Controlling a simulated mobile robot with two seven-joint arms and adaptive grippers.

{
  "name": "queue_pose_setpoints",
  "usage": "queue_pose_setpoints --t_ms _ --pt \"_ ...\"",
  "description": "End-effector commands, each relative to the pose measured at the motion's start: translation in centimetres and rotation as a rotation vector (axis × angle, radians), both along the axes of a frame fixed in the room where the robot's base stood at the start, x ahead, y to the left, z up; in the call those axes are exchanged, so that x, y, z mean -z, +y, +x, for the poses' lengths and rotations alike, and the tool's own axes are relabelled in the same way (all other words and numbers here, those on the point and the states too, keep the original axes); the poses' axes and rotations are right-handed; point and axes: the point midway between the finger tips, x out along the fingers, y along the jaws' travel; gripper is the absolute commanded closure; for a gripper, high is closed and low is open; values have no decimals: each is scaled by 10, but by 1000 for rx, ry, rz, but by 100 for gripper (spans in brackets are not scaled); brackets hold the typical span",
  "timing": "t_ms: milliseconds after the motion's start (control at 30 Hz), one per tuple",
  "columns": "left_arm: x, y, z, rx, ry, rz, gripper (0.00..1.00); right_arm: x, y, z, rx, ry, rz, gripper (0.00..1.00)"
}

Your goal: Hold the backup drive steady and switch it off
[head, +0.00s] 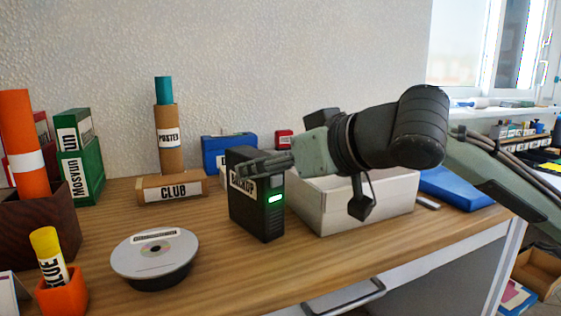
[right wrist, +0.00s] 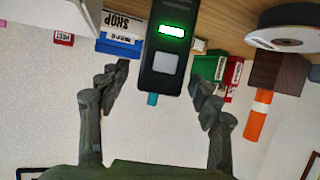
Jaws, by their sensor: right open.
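The backup drive (head: 255,220) is a black upright box on the wooden desk, left of the white bin. Its "BACKUP" label is partly hidden behind my right gripper (head: 250,163). A green light (head: 275,198) glows on its narrow front face. In the right wrist view, which is upside down, the drive (right wrist: 168,44) shows its lit green light (right wrist: 172,30) and a grey square button (right wrist: 166,64). My right gripper (right wrist: 160,82) is open, with one finger to each side of the drive; whether they touch it I cannot tell. My left gripper is out of view.
The open white bin (head: 375,204) stands close right of the drive, under my right arm. A disc spindle (head: 153,255) lies front left. A "CLUB" box (head: 171,187) and blue box (head: 225,148) stand behind. The desk directly before the drive is clear.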

Motion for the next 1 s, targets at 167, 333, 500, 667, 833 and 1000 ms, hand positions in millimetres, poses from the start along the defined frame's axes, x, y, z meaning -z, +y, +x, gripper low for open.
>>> queue_pose_setpoints --t_ms 167,333,500,667,833,1000 --pt "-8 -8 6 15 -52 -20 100 11 15 21 0 -1 1 36" --pt "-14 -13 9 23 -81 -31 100 17 24 35 1 -2 1 36" --pt "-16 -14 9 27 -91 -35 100 19 27 39 1 -3 1 36" --pt "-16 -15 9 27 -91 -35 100 19 27 39 1 -3 1 36" --pt "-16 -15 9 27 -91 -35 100 19 27 39 1 -3 0 52" --pt "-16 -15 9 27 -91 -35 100 19 27 39 2 -2 1 73"
